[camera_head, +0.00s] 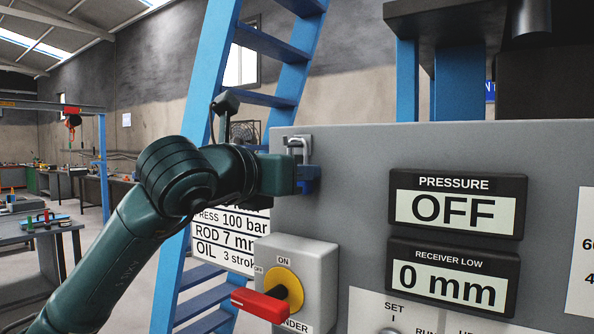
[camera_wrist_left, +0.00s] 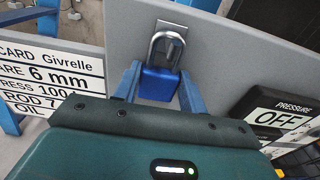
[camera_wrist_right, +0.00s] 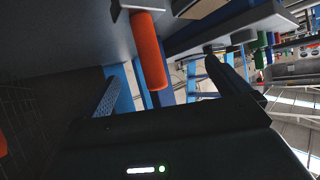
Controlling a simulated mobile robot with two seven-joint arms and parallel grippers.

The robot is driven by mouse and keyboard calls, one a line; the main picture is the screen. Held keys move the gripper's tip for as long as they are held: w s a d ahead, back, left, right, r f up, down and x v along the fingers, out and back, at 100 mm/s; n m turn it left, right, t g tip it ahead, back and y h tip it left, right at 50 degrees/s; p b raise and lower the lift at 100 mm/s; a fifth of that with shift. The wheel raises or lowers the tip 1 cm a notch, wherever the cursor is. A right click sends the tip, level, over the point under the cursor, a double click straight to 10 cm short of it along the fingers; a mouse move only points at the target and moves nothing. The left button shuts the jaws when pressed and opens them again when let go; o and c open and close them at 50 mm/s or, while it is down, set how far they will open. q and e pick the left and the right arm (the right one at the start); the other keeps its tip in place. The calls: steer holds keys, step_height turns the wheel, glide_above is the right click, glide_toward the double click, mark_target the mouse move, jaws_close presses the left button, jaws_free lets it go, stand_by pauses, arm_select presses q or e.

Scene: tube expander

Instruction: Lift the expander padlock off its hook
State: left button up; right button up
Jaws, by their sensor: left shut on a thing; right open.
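The padlock has a blue body and a silver shackle. In the left wrist view its body (camera_wrist_left: 160,84) sits between my left gripper's (camera_wrist_left: 159,92) two blue fingers, which are shut on it. The shackle rises around the hook on a pale metal plate (camera_wrist_left: 172,30) at the panel's top edge. In the head view the padlock (camera_head: 309,179) is partly hidden by my left gripper (camera_head: 303,182), and the hook plate (camera_head: 305,147) shows above it. I cannot tell if the shackle still bears on the hook. My right gripper (camera_wrist_right: 163,78) is open.
A grey panel (camera_head: 350,160) carries a PRESSURE display (camera_head: 457,205) reading OFF and a RECEIVER LOW display (camera_head: 452,276) reading 0 mm. A yellow and red switch (camera_head: 275,292) sticks out below the left gripper. In the right wrist view an orange-red cylinder (camera_wrist_right: 149,50) shows near the right fingers.

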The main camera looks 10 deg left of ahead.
arm_select(q)
steer(key=shift+r, duration=0.65)
arm_select(e)
steer(key=shift+r, duration=0.15)
arm_select(q)
steer(key=shift+s, duration=0.1)
arm_select(e)
steer(key=shift+f+b, duration=0.7)
steer(key=shift+f, duration=0.15)
steer(key=shift+f+b, duration=0.35)
steer(key=shift+f, duration=0.05)
steer(key=shift+f+b, duration=1.05)
steer(key=shift+f, duration=0.05)
arm_select(q)
steer(key=v, duration=1.1)
steer(key=shift+r, duration=0.15)
arm_select(e)
steer(key=shift+s, duration=0.1)
